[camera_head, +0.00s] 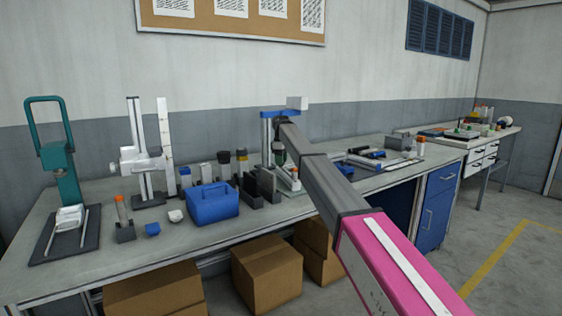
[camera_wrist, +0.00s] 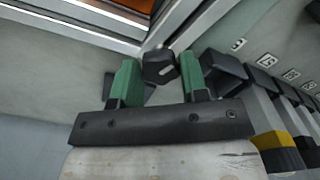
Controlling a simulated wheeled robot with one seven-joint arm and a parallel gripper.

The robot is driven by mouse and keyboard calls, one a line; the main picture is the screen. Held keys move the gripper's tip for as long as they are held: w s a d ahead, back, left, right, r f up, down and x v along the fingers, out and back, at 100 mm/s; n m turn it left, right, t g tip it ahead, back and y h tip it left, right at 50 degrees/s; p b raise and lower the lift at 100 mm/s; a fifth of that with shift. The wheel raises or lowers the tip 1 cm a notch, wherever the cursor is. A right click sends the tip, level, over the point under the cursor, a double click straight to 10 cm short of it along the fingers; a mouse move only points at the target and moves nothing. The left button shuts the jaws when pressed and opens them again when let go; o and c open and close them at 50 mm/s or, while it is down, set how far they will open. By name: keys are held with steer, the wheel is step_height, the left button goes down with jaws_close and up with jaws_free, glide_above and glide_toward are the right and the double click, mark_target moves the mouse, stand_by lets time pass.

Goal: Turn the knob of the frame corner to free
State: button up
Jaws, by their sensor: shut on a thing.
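The frame corner (camera_wrist: 150,45) shows in the wrist view as silver slotted bars meeting at an angle. Its black knob (camera_wrist: 160,64), with a short pale mark on its face, sits by the joint. My gripper (camera_wrist: 158,72) has its two green fingers on either side of the knob and is shut on it. In the head view my gripper (camera_head: 280,157) is at a silver upright stand (camera_head: 266,135) with a blue top, at the back of the bench. There the knob is hidden by my arm or too small to see.
The bench (camera_head: 95,262) holds a blue bin (camera_head: 212,202), dark upright holders (camera_head: 266,184) and a teal press (camera_head: 62,160) at left. In the wrist view, a row of numbered black-capped items (camera_wrist: 275,95) stands close right of my gripper. Cardboard boxes (camera_head: 267,275) are under the bench.

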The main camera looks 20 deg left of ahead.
steer(key=shift+n, duration=0.9)
steer(key=o, duration=0.9)
steer(key=shift+r, duration=0.15)
step_height(320, 180, up, 11)
steer(key=shift+f, duration=0.2)
